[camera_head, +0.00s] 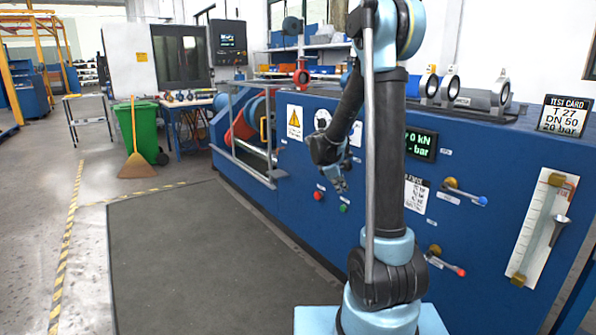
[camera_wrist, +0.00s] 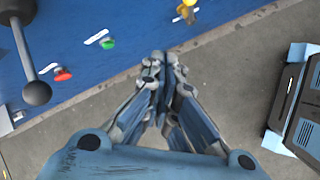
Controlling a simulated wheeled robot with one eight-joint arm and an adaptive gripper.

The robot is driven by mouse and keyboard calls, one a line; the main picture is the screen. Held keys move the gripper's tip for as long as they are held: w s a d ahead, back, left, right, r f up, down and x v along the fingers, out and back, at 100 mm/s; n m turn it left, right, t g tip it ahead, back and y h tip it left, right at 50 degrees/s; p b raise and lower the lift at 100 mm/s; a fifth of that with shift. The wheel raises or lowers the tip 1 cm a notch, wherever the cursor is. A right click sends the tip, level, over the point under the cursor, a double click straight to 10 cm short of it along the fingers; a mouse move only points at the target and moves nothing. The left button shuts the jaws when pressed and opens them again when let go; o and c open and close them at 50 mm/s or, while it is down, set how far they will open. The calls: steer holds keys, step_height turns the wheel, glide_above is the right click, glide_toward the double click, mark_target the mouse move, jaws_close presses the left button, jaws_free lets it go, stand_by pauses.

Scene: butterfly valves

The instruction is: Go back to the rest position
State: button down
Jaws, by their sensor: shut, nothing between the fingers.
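My gripper (camera_head: 341,186) hangs at the end of my folded arm, in front of the blue test bench (camera_head: 270,189). In the wrist view my gripper (camera_wrist: 162,58) is shut, its fingertips together with nothing between them. It points down past the bench face toward the grey floor. A red button (camera_head: 318,195) and a green button (camera_head: 343,208) on the bench are close to the gripper in the head view. They also show in the wrist view as a red button (camera_wrist: 63,75) and a green button (camera_wrist: 107,44), apart from the fingers.
Valve levers with a blue tip (camera_head: 483,201) and a red tip (camera_head: 461,272) stick out of the bench at right. A dark mat (camera_head: 190,265) lies clear in front of the bench. A green bin (camera_head: 136,130) and a broom (camera_head: 137,165) stand at back left.

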steer(key=s+d+r+m+g+y, duration=0.15)
steer(key=s+m, duration=0.45)
steer(key=s, duration=0.9)
steer(key=s+d+r+m+y, duration=0.2)
steer(key=s+m, duration=0.4)
steer(key=s, duration=0.8)
steer(key=s+a+f+m+y, duration=0.1)
steer(key=s+f+m, duration=0.3)
steer(key=s, duration=0.5)
steer(key=shift+a+m, duration=0.4)
steer(key=shift+a, duration=0.2)
steer(key=shift+y, duration=0.25)
